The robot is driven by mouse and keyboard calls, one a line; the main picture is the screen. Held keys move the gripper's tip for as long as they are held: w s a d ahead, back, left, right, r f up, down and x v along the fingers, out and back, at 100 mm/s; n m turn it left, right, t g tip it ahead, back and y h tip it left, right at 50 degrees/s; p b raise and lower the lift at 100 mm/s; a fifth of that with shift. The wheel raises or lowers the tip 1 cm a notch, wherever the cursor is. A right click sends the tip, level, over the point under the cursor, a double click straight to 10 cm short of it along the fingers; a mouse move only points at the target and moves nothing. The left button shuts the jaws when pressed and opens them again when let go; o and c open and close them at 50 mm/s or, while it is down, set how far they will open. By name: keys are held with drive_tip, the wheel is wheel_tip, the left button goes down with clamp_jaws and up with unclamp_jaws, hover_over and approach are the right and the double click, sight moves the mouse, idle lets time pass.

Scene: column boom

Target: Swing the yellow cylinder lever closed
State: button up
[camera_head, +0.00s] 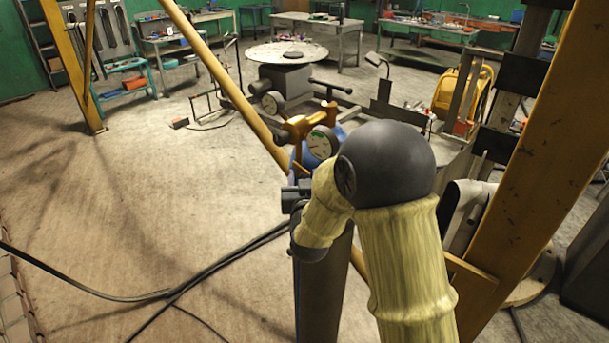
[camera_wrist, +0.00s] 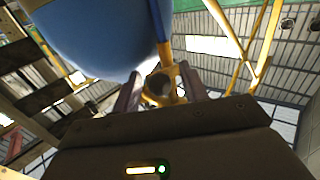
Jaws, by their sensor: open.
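The yellow-orange valve fitting (camera_head: 299,125) with a round gauge (camera_head: 321,143) sits at the top of a blue cylinder (camera_head: 343,131) in the head view, just beyond my arm. I cannot clearly tell which part of it is the lever. In the wrist view, the blue rounded body (camera_wrist: 100,35) fills the upper left. A yellow piece with a dark round end (camera_wrist: 160,84) shows between the fingertips of my open gripper (camera_wrist: 159,77). I cannot tell whether they touch. In the head view my fingers are hidden or too small to make out.
Black cables (camera_head: 200,278) lie on the floor at left. A round table (camera_head: 286,53) stands behind. The left floor is mostly open.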

drive_tip(key=c, duration=0.8)
drive_tip(key=shift+s+r+n+g+p, duration=0.1)
drive_tip(key=shift+r+n+g+p, duration=0.55)
drive_tip(key=shift+p, duration=0.4)
drive_tip(key=shift+n+g+p, duration=0.35)
drive_tip(key=shift+p, duration=0.05)
drive_tip(key=shift+f, duration=0.1)
drive_tip(key=o, duration=0.8)
drive_tip(key=shift+a, duration=0.15)
drive_tip(key=shift+d, duration=0.25)
